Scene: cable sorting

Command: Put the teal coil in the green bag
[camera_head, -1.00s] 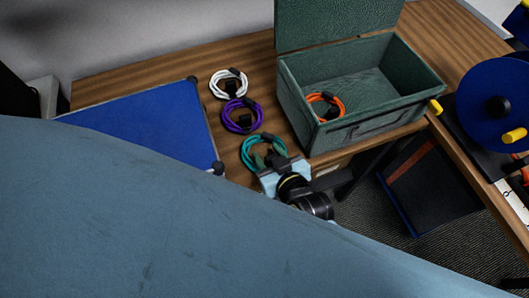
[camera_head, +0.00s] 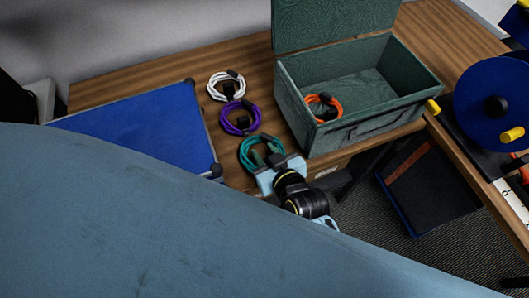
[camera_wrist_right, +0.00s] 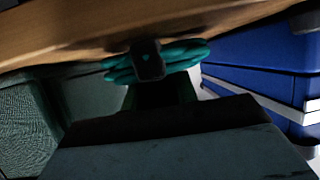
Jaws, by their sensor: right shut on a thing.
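The teal coil (camera_head: 248,145) is at the table's near edge, bound with a black tie. It also shows in the right wrist view (camera_wrist_right: 185,55), with its tie facing the camera. My right gripper (camera_head: 270,162) is shut on the teal coil at its near side; its fingers partly cover the coil. I cannot tell whether the coil is clear of the table. The green bag (camera_head: 296,106) is a dark green box with its lid open, right of the coil. An orange coil (camera_head: 337,103) lies inside it. My left gripper is not in view.
A purple coil (camera_head: 226,122) and a white coil (camera_head: 211,86) lie on the wooden table behind the teal one. A blue case (camera_head: 140,130) is at the left. A blue reel (camera_head: 475,100) stands at the right. My large blue-grey body part covers the foreground.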

